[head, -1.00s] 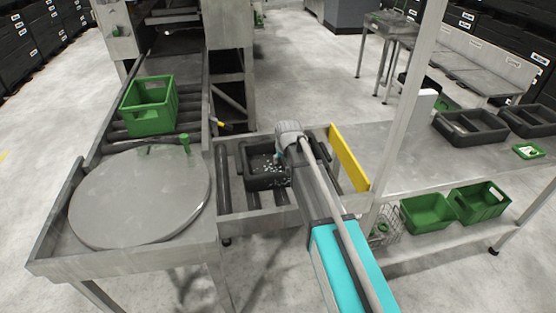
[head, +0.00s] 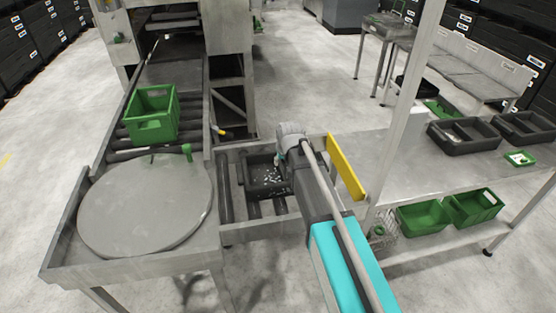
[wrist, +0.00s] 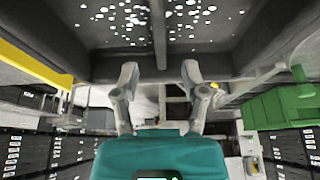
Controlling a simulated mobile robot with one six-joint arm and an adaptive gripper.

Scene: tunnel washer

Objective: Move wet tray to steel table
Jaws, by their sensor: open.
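The wet tray (head: 262,188) is a black tray with white droplets inside. It sits on the roller section between the round turntable and the steel table (head: 400,163). In the wrist view the tray's dark, droplet-covered inside (wrist: 150,22) fills the top. My gripper (wrist: 160,76) is open, its two fingers apart at the tray's edge in that view. I cannot tell whether they touch the tray or straddle its wall. In the head view my arm covers the tray's right side and hides the fingertips.
A yellow plate (head: 345,165) stands upright between the rollers and the steel table. A post (head: 402,105) rises at the table's front. Black trays (head: 463,137) lie at the table's far right. A green crate (head: 152,115) stands on the left conveyor; the turntable (head: 145,205) is empty.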

